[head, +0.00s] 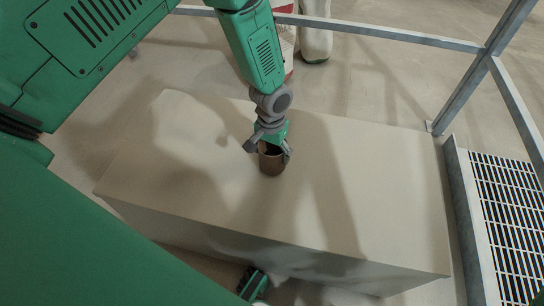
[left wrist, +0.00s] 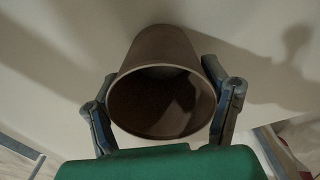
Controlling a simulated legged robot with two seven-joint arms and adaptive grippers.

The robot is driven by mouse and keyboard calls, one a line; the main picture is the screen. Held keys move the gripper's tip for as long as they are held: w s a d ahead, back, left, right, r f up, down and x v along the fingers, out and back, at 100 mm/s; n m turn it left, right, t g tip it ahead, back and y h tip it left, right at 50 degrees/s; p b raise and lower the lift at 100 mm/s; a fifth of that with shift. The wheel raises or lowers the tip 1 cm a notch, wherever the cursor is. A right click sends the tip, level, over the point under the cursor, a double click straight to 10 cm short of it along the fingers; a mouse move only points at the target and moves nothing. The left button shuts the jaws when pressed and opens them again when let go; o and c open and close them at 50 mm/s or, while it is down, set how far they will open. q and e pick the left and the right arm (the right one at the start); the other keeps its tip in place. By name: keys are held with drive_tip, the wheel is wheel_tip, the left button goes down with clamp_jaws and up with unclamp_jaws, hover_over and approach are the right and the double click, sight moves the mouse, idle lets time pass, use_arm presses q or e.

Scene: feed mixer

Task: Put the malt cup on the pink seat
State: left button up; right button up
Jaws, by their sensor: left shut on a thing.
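A brown, open-topped cup (head: 271,163) is upright at the middle of a plain beige block (head: 380,200) in the head view. My left gripper (head: 268,150) comes down from above and is shut on the cup, one finger on each side near its rim. In the left wrist view the cup (left wrist: 162,95) shows its wide dark mouth towards the camera, between the two fingers of the left gripper (left wrist: 163,100). The inside looks empty, though it is dark. I cannot tell whether the cup's base touches the block. No pink seat shows in either view.
The block's top is bare around the cup. A metal rail (head: 390,36) runs behind it, with a slanted post at the right. A floor grating (head: 510,215) lies to the right. A red and white sack (head: 286,40) stands behind the arm.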

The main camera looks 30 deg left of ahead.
use_arm(q)
drive_tip(key=shift+f, duration=0.65)
drive_tip(key=shift+f, duration=0.15)
drive_tip(key=o, duration=1.3)
drive_tip(key=shift+o, duration=0.2)
wheel_tip(320, 180, up, 12)
drive_tip(key=p, duration=0.4)
